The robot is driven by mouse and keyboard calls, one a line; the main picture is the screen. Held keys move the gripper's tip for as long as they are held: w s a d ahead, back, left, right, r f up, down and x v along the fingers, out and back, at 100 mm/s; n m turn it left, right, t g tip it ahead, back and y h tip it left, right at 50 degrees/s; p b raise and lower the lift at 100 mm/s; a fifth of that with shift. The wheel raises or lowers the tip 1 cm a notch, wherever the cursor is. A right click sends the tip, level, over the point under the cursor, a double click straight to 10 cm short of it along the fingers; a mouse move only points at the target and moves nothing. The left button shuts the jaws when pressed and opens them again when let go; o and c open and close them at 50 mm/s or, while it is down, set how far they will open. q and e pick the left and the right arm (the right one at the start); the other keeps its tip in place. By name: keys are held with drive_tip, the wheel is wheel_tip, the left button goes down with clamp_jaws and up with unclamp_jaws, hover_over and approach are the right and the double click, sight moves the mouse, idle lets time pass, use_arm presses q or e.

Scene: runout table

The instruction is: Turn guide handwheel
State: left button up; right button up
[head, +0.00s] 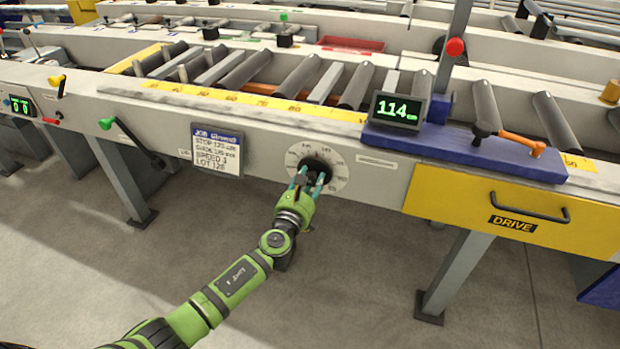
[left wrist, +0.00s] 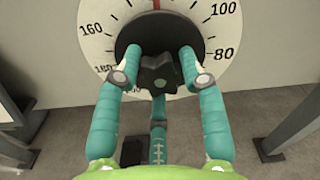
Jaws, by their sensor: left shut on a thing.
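The guide handwheel is a dark lobed knob on a black hub, in front of a round white dial (head: 333,177) with numbers on the table's front face. In the left wrist view the handwheel (left wrist: 161,74) is at the upper middle, with the dial (left wrist: 95,22) behind it showing 160, 100 and 80. My left gripper (head: 309,178) is shut on the handwheel, its teal fingers on both sides of it and one below. In the left wrist view the left gripper's fingers (left wrist: 161,84) partly cover the hub. My right gripper is not in view.
A display (head: 399,109) reading 114 stands above right of the dial. A job card (head: 216,150) hangs to the left, beside a green-knobbed lever (head: 131,140). A yellow DRIVE drawer (head: 480,212) is at the right. The floor below the dial is clear between table legs.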

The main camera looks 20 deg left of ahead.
use_arm(q)
drive_tip(key=shift+w+a+r+m+p, duration=0.1)
drive_tip(key=shift+a+r+m+p, duration=0.15)
drive_tip(key=shift+m, duration=0.4)
drive_tip(key=shift+w+r+m+p, duration=0.15)
drive_tip(key=shift+r+m, duration=0.2)
drive_tip(key=shift+m, duration=0.3)
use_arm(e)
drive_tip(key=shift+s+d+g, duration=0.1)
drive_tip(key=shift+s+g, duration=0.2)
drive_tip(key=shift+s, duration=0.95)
use_arm(q)
drive_tip(key=o, duration=1.2)
drive_tip(key=shift+c, duration=0.2)
drive_tip(key=shift+s+d, duration=0.1)
drive_tip(key=shift+s, duration=0.05)
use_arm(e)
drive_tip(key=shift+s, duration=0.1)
use_arm(q)
drive_tip(key=shift+f, duration=0.15)
drive_tip(key=shift+f, duration=0.1)
drive_tip(key=shift+s+f, duration=0.1)
drive_tip(key=shift+s, duration=0.5)
drive_tip(key=s, duration=1.1)
drive_tip(key=shift+a+r, duration=0.2)
drive_tip(key=shift+w+f, duration=0.1)
